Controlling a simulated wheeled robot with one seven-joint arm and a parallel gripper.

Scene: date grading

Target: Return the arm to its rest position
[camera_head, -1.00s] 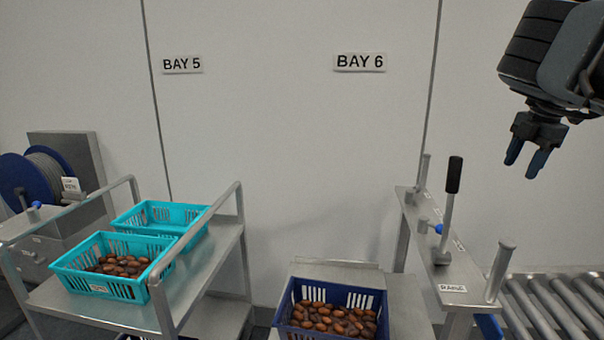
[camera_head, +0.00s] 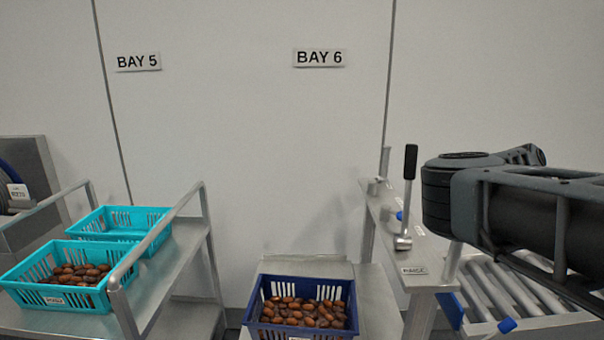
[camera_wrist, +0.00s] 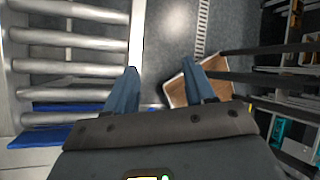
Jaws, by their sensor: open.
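My gripper (camera_wrist: 158,68) shows in the wrist view with two blue fingers spread apart and nothing between them. It points down over a grey floor. In the head view my arm (camera_head: 515,205) reaches in from the right edge, roughly level, and my gripper cannot be made out there. In the wrist view a brown open box (camera_wrist: 181,92) lies below and beyond the right finger, partly hidden by it.
A black-handled lever (camera_head: 410,177) stands on a metal stand close left of my arm. A roller conveyor (camera_head: 492,292) is below the arm. A navy crate of dates (camera_head: 256,297) and teal crates (camera_head: 40,247) are left.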

